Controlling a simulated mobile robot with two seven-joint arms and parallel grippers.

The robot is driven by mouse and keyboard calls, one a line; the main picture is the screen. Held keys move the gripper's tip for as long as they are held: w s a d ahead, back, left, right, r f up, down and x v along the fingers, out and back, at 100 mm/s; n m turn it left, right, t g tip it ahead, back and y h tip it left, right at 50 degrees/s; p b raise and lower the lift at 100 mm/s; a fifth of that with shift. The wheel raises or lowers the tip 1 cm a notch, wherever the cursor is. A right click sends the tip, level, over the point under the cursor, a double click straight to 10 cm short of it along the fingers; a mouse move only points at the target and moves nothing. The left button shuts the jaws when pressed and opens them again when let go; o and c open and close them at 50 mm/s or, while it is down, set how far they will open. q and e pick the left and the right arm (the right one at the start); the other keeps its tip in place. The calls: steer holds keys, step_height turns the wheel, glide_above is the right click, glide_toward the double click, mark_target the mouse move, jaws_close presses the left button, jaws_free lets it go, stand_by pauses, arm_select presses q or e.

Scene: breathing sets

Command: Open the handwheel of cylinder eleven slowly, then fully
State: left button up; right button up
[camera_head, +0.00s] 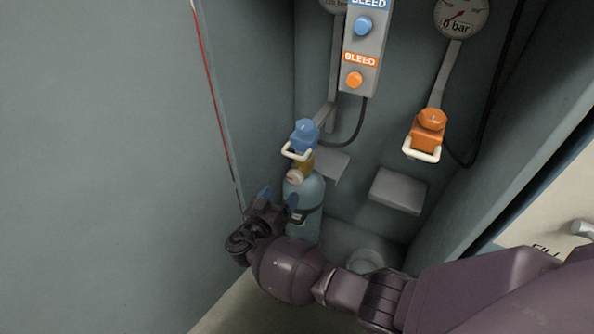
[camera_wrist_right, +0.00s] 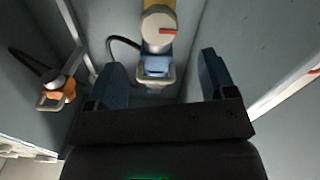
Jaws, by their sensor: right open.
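A teal cylinder (camera_head: 307,222) with a brass valve stands in the bay, held by a dark strap; no number is readable on it. Its pale round handwheel (camera_head: 294,177) with a red mark faces the left side, and it also shows at the top of the right wrist view (camera_wrist_right: 158,27). A blue connector (camera_head: 304,134) with a white bail sits over the valve. My right gripper (camera_head: 278,196) is open and empty, below the handwheel and apart from it. In the wrist view its blue fingers (camera_wrist_right: 162,62) stand wide either side of the handwheel's line. My left gripper is not in view.
An orange connector (camera_head: 428,132) hangs at the right under a gauge (camera_head: 461,17) reading near 0 bar. A panel with blue and orange bleed knobs (camera_head: 361,50) is on the back wall. A grey side wall (camera_head: 110,170) stands close left of the gripper. An empty grey block (camera_head: 398,190) is right of the cylinder.

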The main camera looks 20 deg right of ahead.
mark_target(293, 178)
steer(key=x, duration=0.9)
steer(key=shift+w+d, duration=0.15)
steer(key=shift+d, duration=0.05)
steer(key=c, duration=0.9)
